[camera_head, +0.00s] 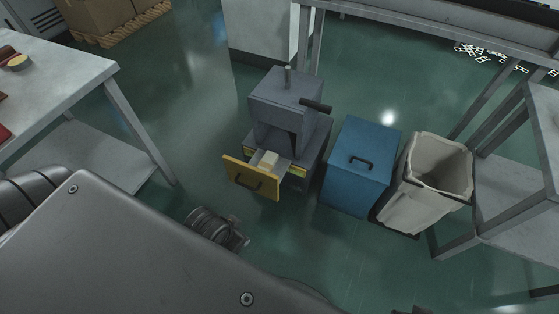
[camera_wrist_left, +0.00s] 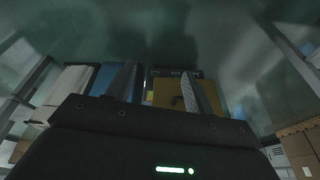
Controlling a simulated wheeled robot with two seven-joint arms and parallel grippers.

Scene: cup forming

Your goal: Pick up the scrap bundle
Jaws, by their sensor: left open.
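The bundle cannot be made out in that view. In the head view my large grey arm link covers the lower left, and my left gripper's fingers cannot be made out. My right gripper is not in view.
A blue lidded bin (camera_head: 361,166) stands right of the machine, beside a pale open-topped bin (camera_head: 427,184). Metal tables stand at the left (camera_head: 62,88) and right (camera_head: 527,196). Green floor is clear between the left table and the machine.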

